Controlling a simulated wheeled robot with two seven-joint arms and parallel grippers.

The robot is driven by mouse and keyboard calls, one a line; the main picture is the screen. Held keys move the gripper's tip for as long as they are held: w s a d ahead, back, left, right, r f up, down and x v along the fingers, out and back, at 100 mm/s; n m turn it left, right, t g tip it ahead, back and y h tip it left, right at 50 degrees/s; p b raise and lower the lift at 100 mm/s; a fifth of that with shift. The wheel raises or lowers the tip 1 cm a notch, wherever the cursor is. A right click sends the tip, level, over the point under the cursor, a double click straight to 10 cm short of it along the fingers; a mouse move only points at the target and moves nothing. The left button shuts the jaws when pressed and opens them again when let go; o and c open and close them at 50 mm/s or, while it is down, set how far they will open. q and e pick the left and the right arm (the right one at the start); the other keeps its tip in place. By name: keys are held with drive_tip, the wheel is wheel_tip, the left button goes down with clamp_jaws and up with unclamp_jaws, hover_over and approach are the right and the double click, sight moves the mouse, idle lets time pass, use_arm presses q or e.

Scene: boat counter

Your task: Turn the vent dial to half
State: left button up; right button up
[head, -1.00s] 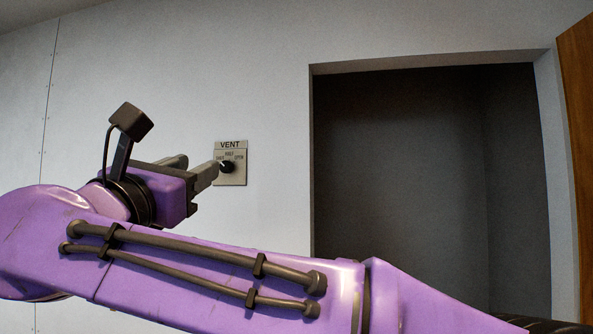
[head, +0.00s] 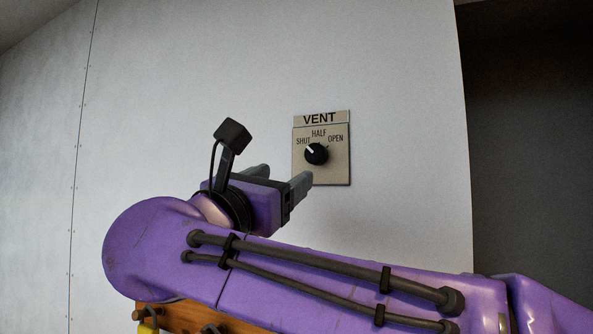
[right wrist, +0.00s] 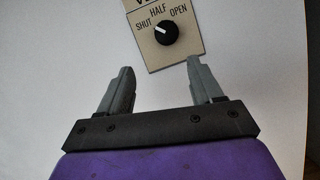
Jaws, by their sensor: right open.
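The vent panel (head: 338,174) is a beige plate on the white wall, marked VENT, SHUT, HALF and OPEN. Its black dial (head: 316,154) has a white pointer aimed up-left, toward SHUT. My right gripper (head: 284,175) is open and empty, below and left of the dial in the head view, with one finger close to the panel's lower left edge. In the right wrist view, the dial (right wrist: 166,35) lies beyond the open fingertips (right wrist: 160,66), nearer the right finger, and the top of the panel is cut off. Nothing touches the dial there. My left gripper is not seen.
A dark recess (head: 530,150) opens in the wall at the right. A wooden strip with hooks (head: 190,318) and something yellow (head: 147,327) shows at the bottom, partly behind my right arm. The wall around the panel is bare.

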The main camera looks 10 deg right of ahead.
sight(314, 153)
drive_tip(key=w+d+r+p, duration=0.2)
drive_tip(key=shift+w+d+r+p, duration=0.1)
drive_tip(key=shift+r+p, duration=0.05)
drive_tip(key=shift+p, duration=0.2)
drive_tip(key=s+d+r+p, duration=0.1)
drive_tip(key=d+r+p, duration=0.3)
drive_tip(key=w, duration=0.1)
drive_tip(key=w+f, duration=0.1)
drive_tip(key=w, duration=0.1)
drive_tip(key=w+f, duration=0.1)
drive_tip(key=shift+w+d, duration=0.1)
drive_tip(key=shift+w, duration=0.15)
drive_tip(key=shift+s+r, duration=0.2)
drive_tip(key=shift+s, duration=0.25)
drive_tip(key=c, duration=0.4)
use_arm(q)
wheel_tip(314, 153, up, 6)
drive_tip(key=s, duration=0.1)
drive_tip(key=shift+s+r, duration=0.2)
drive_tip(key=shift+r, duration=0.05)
use_arm(e)
drive_tip(key=c, duration=0.7)
